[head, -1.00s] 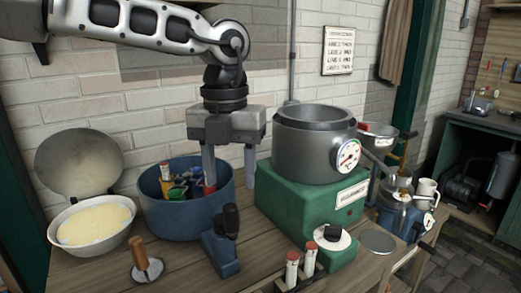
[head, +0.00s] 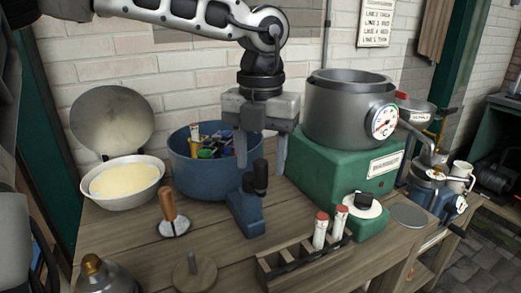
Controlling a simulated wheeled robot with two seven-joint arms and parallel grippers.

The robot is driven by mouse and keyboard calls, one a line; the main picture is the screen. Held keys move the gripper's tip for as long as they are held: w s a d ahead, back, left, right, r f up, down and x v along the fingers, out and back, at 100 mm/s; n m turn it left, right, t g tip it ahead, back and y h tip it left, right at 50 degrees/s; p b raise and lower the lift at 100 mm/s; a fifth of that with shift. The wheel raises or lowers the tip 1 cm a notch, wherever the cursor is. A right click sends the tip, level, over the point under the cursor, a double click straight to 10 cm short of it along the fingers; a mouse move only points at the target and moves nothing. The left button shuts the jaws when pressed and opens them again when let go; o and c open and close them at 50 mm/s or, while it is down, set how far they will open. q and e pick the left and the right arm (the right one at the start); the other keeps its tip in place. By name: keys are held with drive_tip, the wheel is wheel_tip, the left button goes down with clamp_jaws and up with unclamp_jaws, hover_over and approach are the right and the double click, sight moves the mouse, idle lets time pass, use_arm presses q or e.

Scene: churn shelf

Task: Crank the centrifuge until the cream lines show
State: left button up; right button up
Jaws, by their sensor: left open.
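The centrifuge looks to be the open blue tub (head: 195,180), with several coloured, capped tubes (head: 207,145) inside. A blue crank housing (head: 246,212) stands in front of it, with a black upright crank handle (head: 260,178). My left gripper (head: 261,165) is open, fingers pointing down, at the tub's right side. Its fingers appear on either side of the handle's top in the head view, but the handle looks nearer the camera; I cannot tell any contact. Any cream lines in the tubes are too small to see. My right gripper is not in view.
A round metal lid (head: 112,118) leans behind a bowl of cream (head: 124,183) at left. A green heater base (head: 335,175) with a grey gauge pot (head: 345,115) stands right. A wooden rack (head: 300,262) with two red-capped tubes and a wooden-handled tool (head: 170,212) are in front.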

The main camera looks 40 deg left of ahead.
use_arm(q)
drive_tip(key=shift+f+b, duration=1)
drive_tip(key=shift+f, duration=0.45)
drive_tip(key=c, duration=1)
